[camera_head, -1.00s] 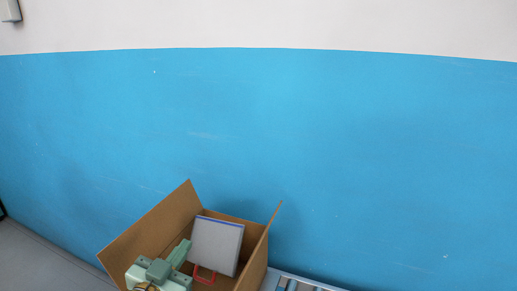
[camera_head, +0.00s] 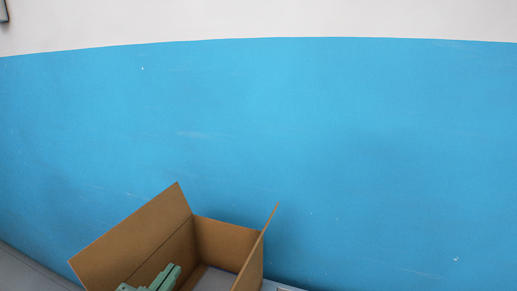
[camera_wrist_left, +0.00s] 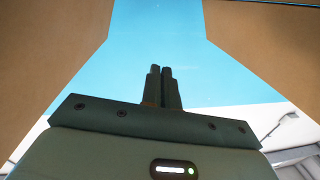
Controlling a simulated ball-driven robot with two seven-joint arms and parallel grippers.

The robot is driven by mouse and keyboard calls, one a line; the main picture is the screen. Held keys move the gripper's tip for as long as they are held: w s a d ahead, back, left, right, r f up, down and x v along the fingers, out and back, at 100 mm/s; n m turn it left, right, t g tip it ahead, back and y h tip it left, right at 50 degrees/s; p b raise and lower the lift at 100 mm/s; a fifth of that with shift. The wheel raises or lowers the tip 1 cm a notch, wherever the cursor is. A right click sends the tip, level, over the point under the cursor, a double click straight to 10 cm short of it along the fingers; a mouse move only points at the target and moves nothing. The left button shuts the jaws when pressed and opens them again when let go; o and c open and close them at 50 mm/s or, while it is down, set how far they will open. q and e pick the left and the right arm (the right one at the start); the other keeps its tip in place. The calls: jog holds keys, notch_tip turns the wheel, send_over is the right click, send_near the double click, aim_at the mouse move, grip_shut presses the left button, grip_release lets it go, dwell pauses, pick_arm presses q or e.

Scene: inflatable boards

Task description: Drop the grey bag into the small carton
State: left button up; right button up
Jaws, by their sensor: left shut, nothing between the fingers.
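The small carton (camera_head: 225,238) stands open at the bottom of the head view, its flaps raised. The grey bag (camera_head: 214,281) shows as a grey patch low inside the carton, cut off by the picture's lower edge; its red handles are out of sight. My left gripper (camera_head: 171,273) is at the carton's left inner side, apart from the visible part of the bag. In the left wrist view its two fingers (camera_wrist_left: 161,72) are together with nothing between them, and brown carton walls (camera_wrist_left: 262,45) rise on both sides. My right gripper is not in view.
A blue wall (camera_head: 330,140) with a white upper part fills the background behind the carton. A grey surface (camera_head: 30,268) runs along the wall's foot at lower left. A small grey box is on the wall at upper left.

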pick_arm(q)
jog(key=o, duration=0.3)
